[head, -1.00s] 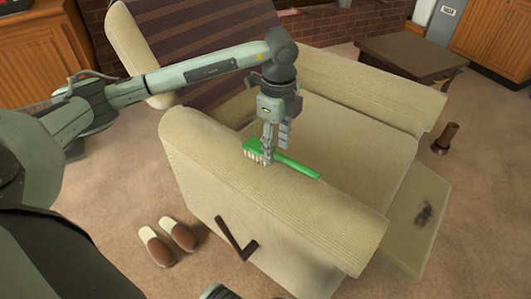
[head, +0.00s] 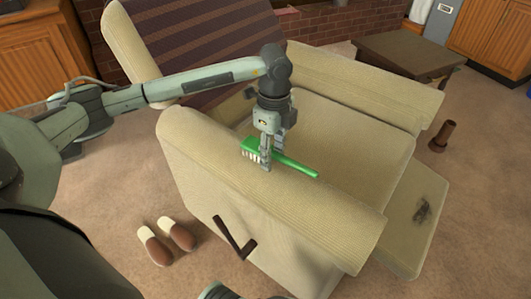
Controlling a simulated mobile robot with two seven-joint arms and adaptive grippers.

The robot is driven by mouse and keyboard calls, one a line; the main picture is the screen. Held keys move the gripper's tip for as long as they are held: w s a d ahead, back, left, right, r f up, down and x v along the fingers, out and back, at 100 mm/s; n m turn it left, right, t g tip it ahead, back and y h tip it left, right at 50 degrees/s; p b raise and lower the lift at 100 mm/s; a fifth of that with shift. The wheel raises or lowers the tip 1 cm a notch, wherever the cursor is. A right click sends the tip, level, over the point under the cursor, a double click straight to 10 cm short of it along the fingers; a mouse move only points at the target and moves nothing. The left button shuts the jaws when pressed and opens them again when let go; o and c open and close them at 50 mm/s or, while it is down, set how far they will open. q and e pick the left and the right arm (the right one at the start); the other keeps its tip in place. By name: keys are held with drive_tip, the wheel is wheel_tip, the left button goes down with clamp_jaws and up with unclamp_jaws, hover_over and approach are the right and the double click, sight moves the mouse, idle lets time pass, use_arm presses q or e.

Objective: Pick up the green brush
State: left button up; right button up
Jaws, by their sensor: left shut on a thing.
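The green brush (head: 295,167) has a long handle and pale bristles. It is at the top of the near armrest of a beige recliner (head: 270,220), with its handle pointing to the lower right. My left gripper (head: 269,163) points down over the brush and is shut on it near the head end. The fingers cover part of the brush. I cannot tell whether the brush still touches the armrest. My right gripper is not in view.
A dark lever (head: 235,240) sticks out from the recliner's side. Brown and cream slippers (head: 165,241) lie on the carpet at left. A low wooden table (head: 410,55) and a brown cylinder-like object (head: 443,136) stand at right. The recliner's seat is clear.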

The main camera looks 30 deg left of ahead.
sight(273, 150)
use_arm(q)
drive_tip(key=shift+r, duration=0.1)
drive_tip(key=shift+w+r, duration=0.1)
drive_tip(key=shift+r, duration=0.45)
wheel_tip(273, 150, up, 2)
drive_tip(key=shift+r, duration=0.25)
drive_tip(key=s+a+r, duration=0.1)
drive_tip(key=s+r, duration=0.6)
drive_tip(key=s, duration=0.4)
drive_tip(key=shift+s+a+r, duration=0.15)
drive_tip(key=shift+s+a, duration=0.05)
drive_tip(key=shift+s, duration=0.2)
